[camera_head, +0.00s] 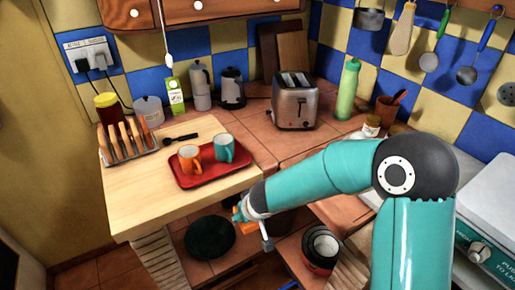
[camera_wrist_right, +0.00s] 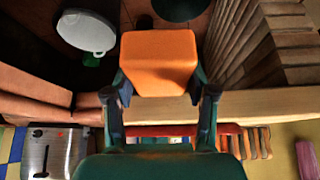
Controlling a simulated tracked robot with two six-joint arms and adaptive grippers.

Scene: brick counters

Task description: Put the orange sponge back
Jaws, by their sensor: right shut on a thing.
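The orange sponge (camera_wrist_right: 158,58) is a block held between the two fingers of my right gripper (camera_wrist_right: 160,95) in the right wrist view. In the head view only a small part of the sponge (camera_head: 248,229) shows, mostly covered by my teal right arm. My right gripper (camera_head: 245,214) is shut on it, near the front right edge of the wooden board (camera_head: 135,200), above the lower shelf area. My left gripper is not in view.
A red tray (camera_head: 213,180) with an orange mug (camera_head: 190,159) and a teal mug (camera_head: 224,148) stands on the board. Below are a dark round item (camera_head: 210,238) and dark stacked pots (camera_head: 322,246). A toaster (camera_head: 294,100) stands behind.

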